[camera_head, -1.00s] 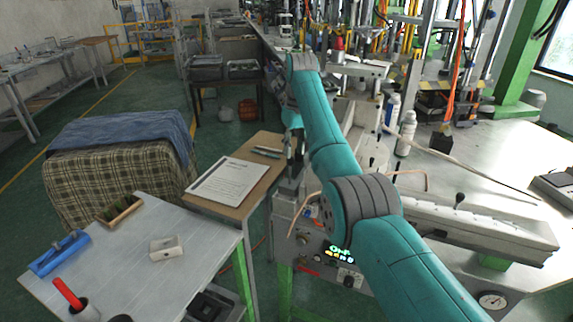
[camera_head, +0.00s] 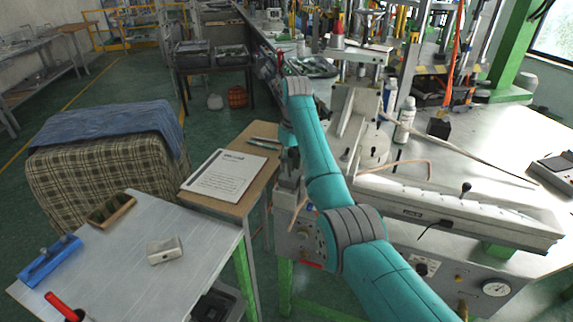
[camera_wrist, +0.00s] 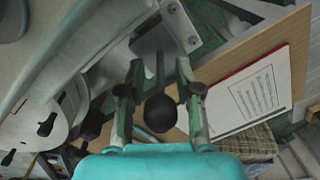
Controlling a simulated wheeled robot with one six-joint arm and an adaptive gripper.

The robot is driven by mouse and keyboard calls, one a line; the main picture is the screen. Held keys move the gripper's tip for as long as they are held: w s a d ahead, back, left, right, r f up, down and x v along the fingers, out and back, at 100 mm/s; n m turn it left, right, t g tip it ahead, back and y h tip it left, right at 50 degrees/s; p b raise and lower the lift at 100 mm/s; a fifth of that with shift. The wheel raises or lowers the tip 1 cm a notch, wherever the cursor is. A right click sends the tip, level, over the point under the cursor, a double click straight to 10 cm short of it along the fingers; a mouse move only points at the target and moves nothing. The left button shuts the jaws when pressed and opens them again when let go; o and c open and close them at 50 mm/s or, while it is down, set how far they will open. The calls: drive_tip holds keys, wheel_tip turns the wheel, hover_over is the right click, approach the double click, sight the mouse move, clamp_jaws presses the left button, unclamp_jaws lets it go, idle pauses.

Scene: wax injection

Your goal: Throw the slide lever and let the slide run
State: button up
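In the wrist view a lever with a black ball knob (camera_wrist: 160,113) and thin shaft hangs between the two fingers of my gripper (camera_wrist: 160,100). The fingers stand apart, with gaps beside the knob, so my gripper is open around it, not clamped. In the head view my gripper (camera_head: 290,165) is at the left end of the machine bench, beside the wooden side table; the knob there is hidden or too small to tell. A long pale slide-like rail (camera_head: 450,212) lies along the bench front, with an upright black-knobbed handle (camera_head: 466,187).
The wooden table (camera_head: 258,160) with a printed sheet (camera_head: 224,174) is close beside my gripper. A metal table (camera_head: 190,222) holds a pale block (camera_head: 165,250) and blue tool (camera_head: 50,261). White bottles (camera_head: 405,121) stand on the bench. A gauge (camera_head: 495,288) is on its front.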

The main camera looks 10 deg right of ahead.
drive_tip(key=shift+f, duration=0.5)
clamp_jaws()
